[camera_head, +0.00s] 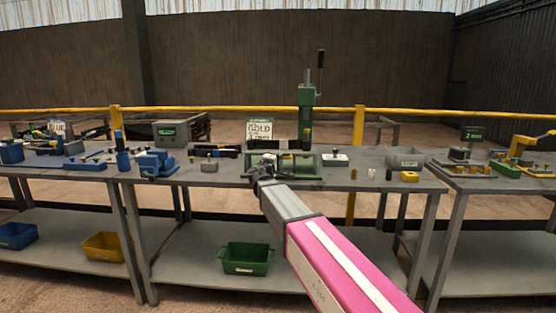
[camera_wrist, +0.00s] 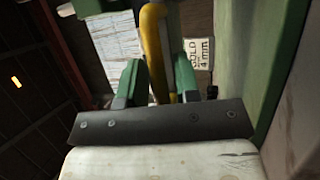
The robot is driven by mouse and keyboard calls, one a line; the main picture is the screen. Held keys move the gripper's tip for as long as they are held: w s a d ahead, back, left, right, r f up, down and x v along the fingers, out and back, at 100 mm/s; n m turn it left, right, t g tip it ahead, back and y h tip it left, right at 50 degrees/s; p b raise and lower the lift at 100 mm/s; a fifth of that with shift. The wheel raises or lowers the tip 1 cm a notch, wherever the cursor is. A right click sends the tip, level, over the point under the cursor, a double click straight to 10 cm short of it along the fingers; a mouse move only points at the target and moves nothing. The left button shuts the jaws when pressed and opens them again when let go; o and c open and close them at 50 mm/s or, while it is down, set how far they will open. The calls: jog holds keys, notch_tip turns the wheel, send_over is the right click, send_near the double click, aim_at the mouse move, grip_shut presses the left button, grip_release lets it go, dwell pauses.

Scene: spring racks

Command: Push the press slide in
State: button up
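A low green fixture (camera_head: 305,171) stands on the middle bench, with a tall green lever press (camera_head: 306,100) just behind it. I cannot tell which part is the press slide; my gripper hides part of the fixture front. My gripper (camera_head: 258,178) is at the fixture's left front side in the head view. A large green surface (camera_wrist: 290,60) runs close along the right of that view. Contact cannot be told.
A GOLD sign (camera_head: 260,129) stands behind the fixture and also shows in the wrist view (camera_wrist: 199,54). A blue vise (camera_head: 157,164) is to the left. A green bin (camera_head: 246,258) sits below.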

grip_shut()
jog(key=w, duration=1.7)
jog(key=shift+w+d, duration=0.25)
jog(key=shift+o, duration=1.5)
grip_release()
jog(key=shift+w, duration=0.15)
jog(key=shift+s, duration=0.2)
jog(key=shift+s+a+f, duration=0.15)
jog(key=shift+s+a, duration=0.05)
jog(key=shift+s, duration=0.4)
jog(key=v, duration=0.9)
jog(key=shift+s+a, duration=0.15)
